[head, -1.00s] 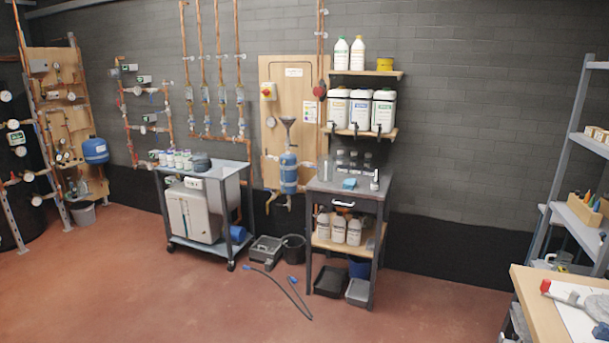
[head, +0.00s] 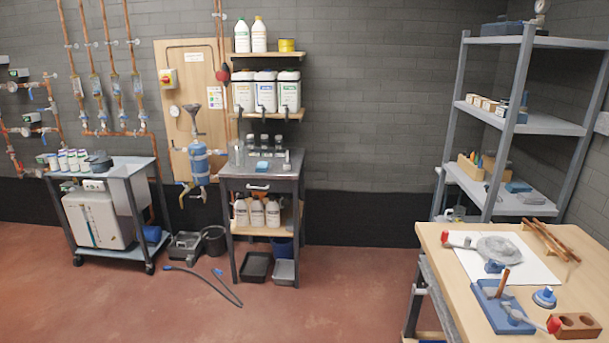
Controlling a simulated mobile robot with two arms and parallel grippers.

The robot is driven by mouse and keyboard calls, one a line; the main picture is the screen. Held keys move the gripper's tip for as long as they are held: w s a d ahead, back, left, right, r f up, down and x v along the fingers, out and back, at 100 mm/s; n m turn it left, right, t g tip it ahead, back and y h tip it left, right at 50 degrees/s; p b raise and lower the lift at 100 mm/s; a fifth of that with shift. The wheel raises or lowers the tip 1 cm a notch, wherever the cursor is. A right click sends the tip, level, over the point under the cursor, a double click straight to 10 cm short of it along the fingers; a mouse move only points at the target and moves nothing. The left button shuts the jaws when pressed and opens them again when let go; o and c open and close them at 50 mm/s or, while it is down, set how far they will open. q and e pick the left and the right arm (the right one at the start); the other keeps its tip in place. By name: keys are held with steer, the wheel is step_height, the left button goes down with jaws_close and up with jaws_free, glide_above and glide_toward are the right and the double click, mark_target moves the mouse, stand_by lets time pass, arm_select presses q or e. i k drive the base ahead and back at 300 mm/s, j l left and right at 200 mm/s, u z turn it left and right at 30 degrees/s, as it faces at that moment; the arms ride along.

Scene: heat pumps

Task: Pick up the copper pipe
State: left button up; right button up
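Several slim copper-brown pipes (head: 549,240) lie side by side on a low wooden rack at the back right of the wooden workbench (head: 450,262). A short copper-coloured piece (head: 502,283) stands tilted upright in a blue block (head: 490,305) near the front of the bench. Fixed copper pipes (head: 112,65) also run up the wall at the left. I cannot tell which one is the task's pipe. Neither of my grippers is in view.
A white sheet (head: 513,266) with a grey coil lies on the bench, near a brown block with holes (head: 574,325). A grey shelf unit (head: 527,122) stands behind.

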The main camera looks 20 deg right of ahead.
mark_target(505, 275)
steer(key=z, duration=2)
steer(key=i+j+z, duration=0.2)
steer(key=i+j, duration=0.7)
steer(key=j, duration=0.15)
steer(key=k+l+z, duration=0.15)
steer(key=z, duration=1.35)
steer(key=j+u, duration=0.1)
steer(key=u, duration=0.9)
steer(key=i+j+u, duration=0.1)
steer(key=u, duration=0.4)
